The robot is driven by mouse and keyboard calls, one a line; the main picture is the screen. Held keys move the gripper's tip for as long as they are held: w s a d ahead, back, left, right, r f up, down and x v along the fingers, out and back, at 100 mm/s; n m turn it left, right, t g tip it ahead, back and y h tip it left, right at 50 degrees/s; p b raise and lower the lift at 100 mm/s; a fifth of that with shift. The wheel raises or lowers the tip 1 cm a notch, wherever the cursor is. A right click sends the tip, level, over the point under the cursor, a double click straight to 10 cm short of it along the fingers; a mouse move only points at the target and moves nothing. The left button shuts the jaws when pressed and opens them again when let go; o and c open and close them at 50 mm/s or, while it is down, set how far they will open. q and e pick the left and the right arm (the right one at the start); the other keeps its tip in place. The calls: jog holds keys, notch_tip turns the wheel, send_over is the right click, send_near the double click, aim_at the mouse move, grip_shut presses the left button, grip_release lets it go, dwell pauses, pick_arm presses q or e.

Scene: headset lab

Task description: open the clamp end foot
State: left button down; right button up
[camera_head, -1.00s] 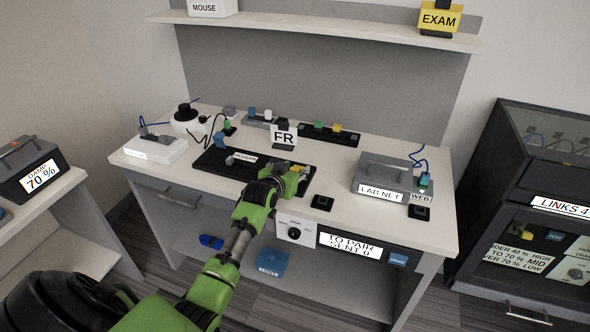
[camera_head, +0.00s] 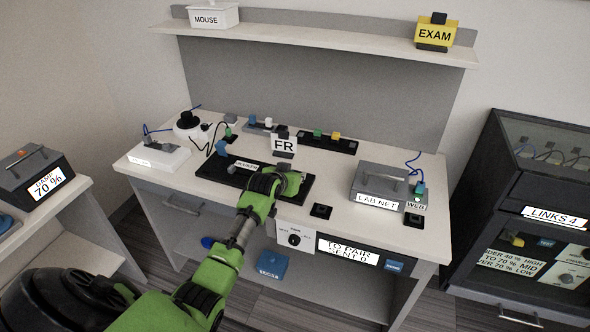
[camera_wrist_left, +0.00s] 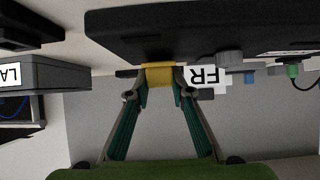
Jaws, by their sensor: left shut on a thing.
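The black board (camera_head: 212,168) lies on the desk top and shows large in the wrist view (camera_wrist_left: 115,38), which looks upside down. A yellow block (camera_wrist_left: 160,73), which I take to be the clamp's end foot, sits at the board's edge. My left gripper (camera_wrist_left: 159,90) is shut on this yellow block, with a finger on each side of it. In the head view the left gripper (camera_head: 293,183) is at the board's right end and hides the block. A grey knob (camera_wrist_left: 230,62) is farther along the board. My right gripper is not in view.
A white FR sign (camera_head: 283,144) stands behind the board. A grey LAB NET box (camera_head: 380,183) stands to the right, with small black pads (camera_head: 321,211) near the front edge. A white box (camera_head: 159,157) is at the left. A shelf (camera_head: 320,45) runs above.

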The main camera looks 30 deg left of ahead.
pick_arm(q)
jog(key=g+p, duration=0.1)
jog(key=w+r+g+p, duration=0.1)
jog(key=p, duration=0.1)
jog(key=shift+a+r+h, duration=0.15)
jog(key=shift+r+h, duration=0.15)
jog(key=shift+g+p, duration=0.4)
jog(key=shift+g, duration=0.1)
jog(key=shift+w+g, duration=0.3)
jog(key=shift+g, duration=0.3)
jog(key=shift+w+a+g+h, duration=0.1)
jog(key=shift+w+g+h, duration=0.2)
jog(key=shift+g, duration=0.4)
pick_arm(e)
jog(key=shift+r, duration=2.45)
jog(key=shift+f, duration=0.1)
pick_arm(q)
jog(key=shift+r, duration=0.1)
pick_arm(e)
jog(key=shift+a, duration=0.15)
pick_arm(q)
jog(key=c, duration=1.8)
grip_release()
jog(key=shift+o, duration=0.2)
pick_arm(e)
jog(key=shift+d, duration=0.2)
